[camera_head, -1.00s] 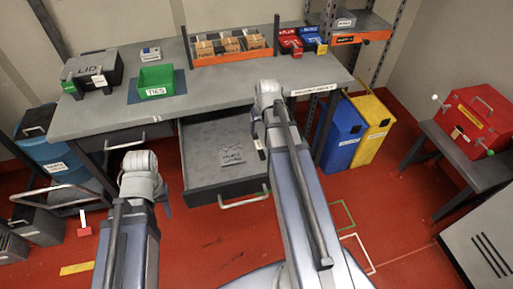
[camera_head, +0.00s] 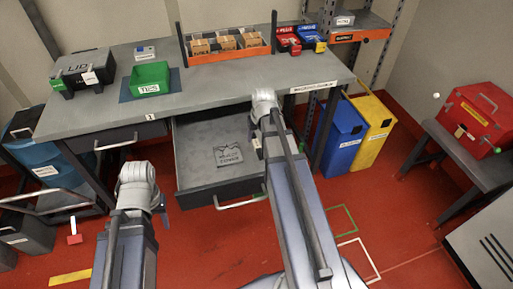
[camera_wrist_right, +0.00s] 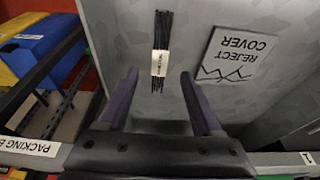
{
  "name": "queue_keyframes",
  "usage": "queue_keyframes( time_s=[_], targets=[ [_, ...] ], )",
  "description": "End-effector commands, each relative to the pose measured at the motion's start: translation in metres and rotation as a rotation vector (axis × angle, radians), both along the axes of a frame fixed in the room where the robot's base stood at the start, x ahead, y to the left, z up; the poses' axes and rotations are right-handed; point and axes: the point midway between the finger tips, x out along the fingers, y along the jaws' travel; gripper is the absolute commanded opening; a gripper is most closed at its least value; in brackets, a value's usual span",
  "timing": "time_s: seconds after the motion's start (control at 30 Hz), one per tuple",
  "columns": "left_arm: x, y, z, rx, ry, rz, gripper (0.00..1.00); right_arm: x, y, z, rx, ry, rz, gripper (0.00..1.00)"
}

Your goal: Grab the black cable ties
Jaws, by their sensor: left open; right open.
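The black cable ties (camera_wrist_right: 162,32) are a thin bundle with a pale label, seen in the right wrist view. They lie in the open grey drawer (camera_head: 195,170), to the left of a flat plate marked REJECT COVER (camera_wrist_right: 240,52). My right gripper (camera_wrist_right: 160,78) is open, its two fingers on either side of the lower end of the bundle in that view. The height gap between fingers and ties is unclear. In the head view my right arm mostly hides the ties. My left gripper (camera_head: 163,208) is open and empty, left of the drawer.
The workbench (camera_head: 215,95) above the drawer holds a green TIES bin (camera_head: 150,78), a black LID box (camera_head: 85,72) and an orange rack (camera_head: 230,55). Blue (camera_head: 340,135) and yellow (camera_head: 375,130) bins stand right of the drawer. Red floor lies open in front.

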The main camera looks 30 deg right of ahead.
Motion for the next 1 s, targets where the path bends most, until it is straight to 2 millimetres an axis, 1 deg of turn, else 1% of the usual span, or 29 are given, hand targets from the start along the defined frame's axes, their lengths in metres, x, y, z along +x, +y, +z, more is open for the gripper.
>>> queue_keyframes(
  time_s=[0.07,0.17,0.27,0.5,0.57,0.87,1.0],
  targets=[
    [0.0,0.0,0.0,0.0,0.0,0.0,0.44,0.0,0.0,0.0,0.0,0.0,0.0,0.66],
    [0.0,0.0,-0.005,0.0,0.0,0.0,0.44,0.001,0.0,-0.005,0.0,0.0,0.0,0.66],
    [0.0,0.0,-0.014,0.0,0.0,0.0,0.44,0.004,-0.001,-0.014,0.0,0.0,0.0,0.66],
    [0.0,0.0,-0.044,0.0,0.0,-0.001,0.44,0.013,-0.004,-0.044,0.0,0.0,0.0,0.66],
    [0.0,0.0,-0.049,0.0,0.0,-0.001,0.44,0.014,-0.004,-0.049,0.0,0.0,0.0,0.66],
    [0.0,0.0,-0.048,0.0,0.0,-0.001,0.44,0.015,-0.004,-0.048,0.0,0.0,0.0,0.66],
    [0.0,0.0,-0.048,0.0,0.0,-0.001,0.44,0.015,-0.004,-0.048,0.0,0.0,0.0,0.51]
  ],
)
